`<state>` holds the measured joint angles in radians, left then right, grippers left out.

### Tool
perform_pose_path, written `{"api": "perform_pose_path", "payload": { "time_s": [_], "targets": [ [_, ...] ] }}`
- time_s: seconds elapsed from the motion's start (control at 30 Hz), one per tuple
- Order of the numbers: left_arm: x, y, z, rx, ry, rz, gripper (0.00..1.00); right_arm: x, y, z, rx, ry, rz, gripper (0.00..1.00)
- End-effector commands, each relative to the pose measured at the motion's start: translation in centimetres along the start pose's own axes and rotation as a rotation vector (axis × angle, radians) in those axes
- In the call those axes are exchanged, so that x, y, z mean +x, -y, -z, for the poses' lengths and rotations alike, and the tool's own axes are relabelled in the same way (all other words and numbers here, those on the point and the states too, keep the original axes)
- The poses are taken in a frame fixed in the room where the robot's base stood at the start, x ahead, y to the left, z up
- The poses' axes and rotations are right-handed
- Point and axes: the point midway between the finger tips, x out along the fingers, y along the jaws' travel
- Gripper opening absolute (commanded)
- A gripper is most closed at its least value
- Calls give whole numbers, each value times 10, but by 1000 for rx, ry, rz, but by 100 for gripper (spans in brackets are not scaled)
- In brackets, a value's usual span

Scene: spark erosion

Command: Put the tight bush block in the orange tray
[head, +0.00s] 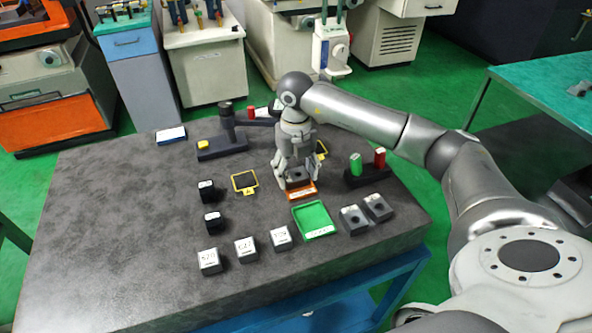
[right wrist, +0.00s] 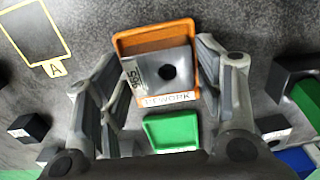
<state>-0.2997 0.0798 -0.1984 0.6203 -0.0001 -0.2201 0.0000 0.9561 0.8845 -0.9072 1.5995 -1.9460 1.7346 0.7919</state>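The orange tray (head: 300,194) stands on the dark table and shows its REWORK label in the right wrist view (right wrist: 155,42). A grey bush block (right wrist: 158,74) with a round dark hole and a numbered label sits in it, partly hidden by my gripper in the head view. My right gripper (head: 296,178) is directly over the tray. In the right wrist view its two fingers (right wrist: 160,58) stand apart on either side of the block, with gaps, so it looks open. My left gripper is not in view.
A green tray (head: 315,232) is just in front. Two grey holed blocks (head: 365,212) lie to its right, three white-labelled blocks (head: 246,248) to its left. A holder (head: 366,178) with green and red cylinders stands right. A gauge stand (head: 227,140) is behind.

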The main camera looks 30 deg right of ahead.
Motion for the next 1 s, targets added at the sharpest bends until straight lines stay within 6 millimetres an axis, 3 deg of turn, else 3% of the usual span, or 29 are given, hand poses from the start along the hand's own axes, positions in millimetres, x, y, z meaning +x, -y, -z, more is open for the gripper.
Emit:
{"api": "perform_pose_path", "payload": {
  "time_s": [0.5, 1.0],
  "targets": [
    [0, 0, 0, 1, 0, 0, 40, -10, 0, -1, 0, 3, -2, 73],
    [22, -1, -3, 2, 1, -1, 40, -109, 0, -1, 0, 3, -1, 73]
  ]
}}
